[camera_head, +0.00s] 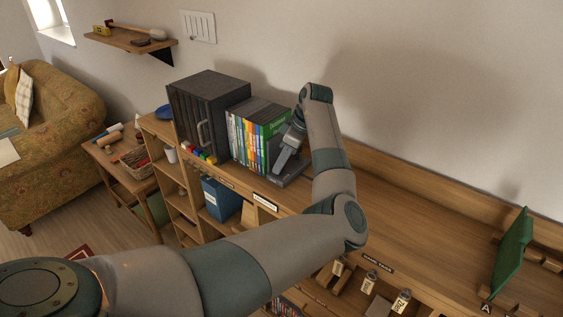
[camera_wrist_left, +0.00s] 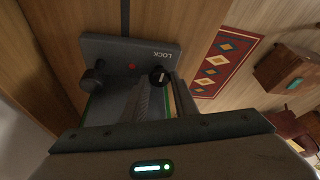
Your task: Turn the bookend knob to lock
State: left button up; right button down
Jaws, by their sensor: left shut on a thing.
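The dark grey bookend (camera_head: 292,177) stands at the right end of a row of DVD cases (camera_head: 255,130) on the shelf top. In the left wrist view, its plate (camera_wrist_left: 110,50) carries a white LOCK label, upside down, and a red dot. A round black knob (camera_wrist_left: 160,76) with a pale pointer mark sits by the label. The mark points about toward LOCK; its exact alignment is unclear. My left gripper (camera_head: 279,166) reaches down at the bookend; in its wrist view, its fingertips are at the knob and shut on it. The contact is partly hidden. My right gripper is out of view.
A black post (camera_wrist_left: 92,78) stands on the plate left of the knob. A dark cabinet (camera_head: 205,110) stands left of the cases. The shelf top (camera_head: 410,210) is clear to the right, up to a green panel (camera_head: 512,250). Tags hang below its front edge.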

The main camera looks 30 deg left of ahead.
pick_arm(q)
jog(key=shift+n, duration=0.5)
jog(key=o, duration=1)
jog(key=shift+m, duration=0.4)
